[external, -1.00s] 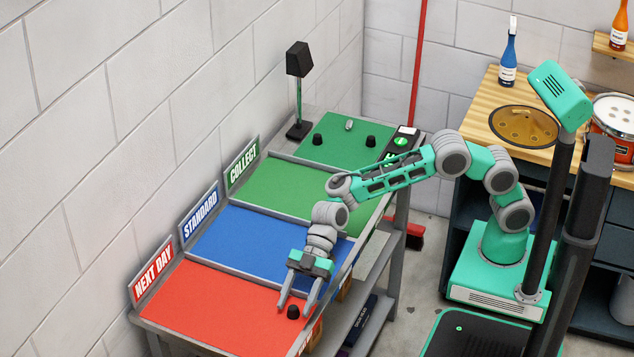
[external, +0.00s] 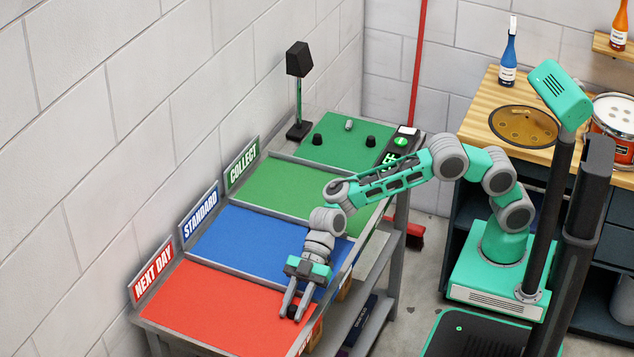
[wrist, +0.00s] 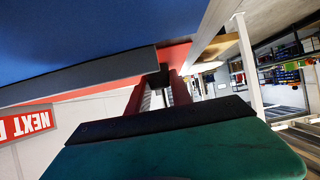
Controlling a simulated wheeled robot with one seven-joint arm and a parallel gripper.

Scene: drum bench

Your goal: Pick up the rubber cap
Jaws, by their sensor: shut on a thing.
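A black rubber cap (external: 293,314) is at the front right corner of the red NEXT DAY section (external: 215,307). My gripper (external: 292,311) reaches down over that corner, its two fingers closed in on the cap, one on each side. The fingers hide most of the cap. In the wrist view the fingers (wrist: 160,95) point away from the camera, with a dark shape at their tips that is too small to make out well.
The blue STANDARD section (external: 245,240) and green COLLECT section (external: 290,190) are empty. Two more black caps (external: 318,140) (external: 370,141) and a small pale cylinder (external: 348,125) stand on the far green mat. A black lamp (external: 299,60) stands at the back.

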